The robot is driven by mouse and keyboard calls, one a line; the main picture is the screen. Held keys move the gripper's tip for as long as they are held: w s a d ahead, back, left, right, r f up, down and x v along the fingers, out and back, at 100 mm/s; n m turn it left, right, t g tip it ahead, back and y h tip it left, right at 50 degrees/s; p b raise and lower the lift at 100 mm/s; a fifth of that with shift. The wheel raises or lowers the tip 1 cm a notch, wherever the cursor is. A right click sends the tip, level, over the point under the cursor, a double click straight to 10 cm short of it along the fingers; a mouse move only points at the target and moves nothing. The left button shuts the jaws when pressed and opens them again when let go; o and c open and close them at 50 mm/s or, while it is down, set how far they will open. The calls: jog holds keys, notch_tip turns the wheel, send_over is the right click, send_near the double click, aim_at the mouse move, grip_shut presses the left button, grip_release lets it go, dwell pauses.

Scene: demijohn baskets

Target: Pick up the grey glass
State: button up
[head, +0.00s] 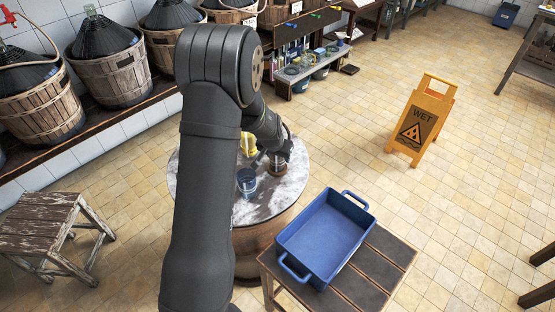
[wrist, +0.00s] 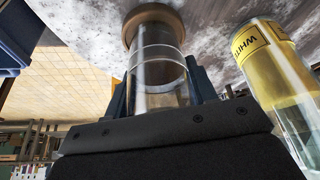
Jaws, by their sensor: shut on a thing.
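My gripper (head: 277,150) is at the right part of the round barrel-top table (head: 200,185), low over it. Its jaws are shut on a clear, greyish glass (wrist: 158,65), seen between the fingers in the wrist view. A brown round piece (wrist: 153,20) is at the glass's table end; I cannot tell whether it is part of the glass or a coaster. It also shows in the head view (head: 278,170). A dark blue-grey tumbler (head: 247,183) stands apart, to the left and nearer the camera. I cannot tell whether the held glass touches the table.
A yellow-labelled clear vessel (wrist: 265,50) stands close beside the gripper; its yellow shows in the head view (head: 249,146). A blue tray (head: 326,236) sits on a wooden side table (head: 386,265). A yellow wet-floor sign (head: 420,120) stands on open floor.

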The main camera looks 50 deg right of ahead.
jog(key=shift+r, duration=0.1)
notch_tip(320, 180, up, 4)
jog(key=shift+r, duration=0.15)
jog(key=s+r, duration=0.6)
jog(key=s, duration=0.5)
jog(key=shift+s+d+r, duration=0.2)
jog(key=shift+s+r, duration=0.05)
jog(key=shift+s, duration=0.1)
jog(key=shift+w, duration=0.1)
